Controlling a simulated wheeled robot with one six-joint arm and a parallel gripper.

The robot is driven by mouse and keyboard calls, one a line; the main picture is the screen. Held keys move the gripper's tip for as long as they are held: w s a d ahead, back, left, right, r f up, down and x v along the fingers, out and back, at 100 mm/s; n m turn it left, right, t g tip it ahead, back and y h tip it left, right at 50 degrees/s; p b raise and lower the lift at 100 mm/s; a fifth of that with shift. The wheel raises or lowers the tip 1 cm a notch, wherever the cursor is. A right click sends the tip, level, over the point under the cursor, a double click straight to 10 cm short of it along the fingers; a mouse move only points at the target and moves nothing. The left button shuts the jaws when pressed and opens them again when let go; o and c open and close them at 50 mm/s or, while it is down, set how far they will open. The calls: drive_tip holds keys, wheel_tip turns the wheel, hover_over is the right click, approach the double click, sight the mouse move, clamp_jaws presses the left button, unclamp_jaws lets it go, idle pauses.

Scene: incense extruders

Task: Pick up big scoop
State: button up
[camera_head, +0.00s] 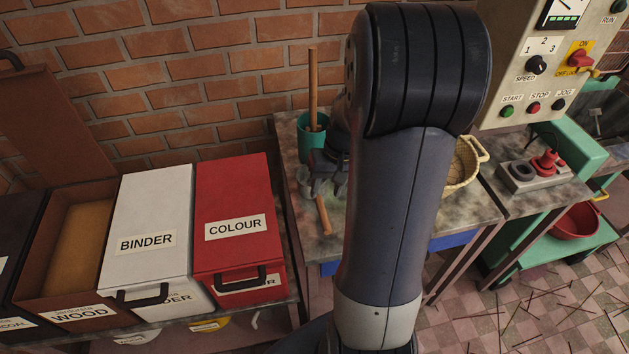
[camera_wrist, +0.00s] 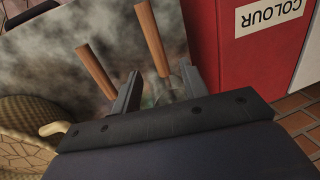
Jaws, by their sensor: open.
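Two wooden scoop handles lie on the stained tabletop in the wrist view. One handle (camera_wrist: 151,38) runs down into the gap between my fingers; the other handle (camera_wrist: 97,72) lies left of it, its lower end by my left finger. One handle (camera_head: 323,215) also shows in the head view. My gripper (camera_wrist: 160,70) is open, with its fingers over the table near the handles. The scoop heads are mostly hidden by my fingers and gripper body, so I cannot tell which scoop is the big one. In the head view my arm covers much of this area.
A red COLOUR box (camera_head: 234,215) and a white BINDER box (camera_head: 150,240) stand left of the table. A green cup (camera_head: 312,132) with an upright wooden stick is behind my gripper. A woven basket (camera_head: 463,163) sits right of my arm.

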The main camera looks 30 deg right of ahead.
sight(322, 204)
drive_tip(key=f, duration=0.5)
drive_tip(key=a+f, duration=0.1)
drive_tip(key=f, duration=0.2)
drive_tip(key=shift+w+a, duration=0.1)
drive_tip(key=shift+w, duration=0.3)
clamp_jaws()
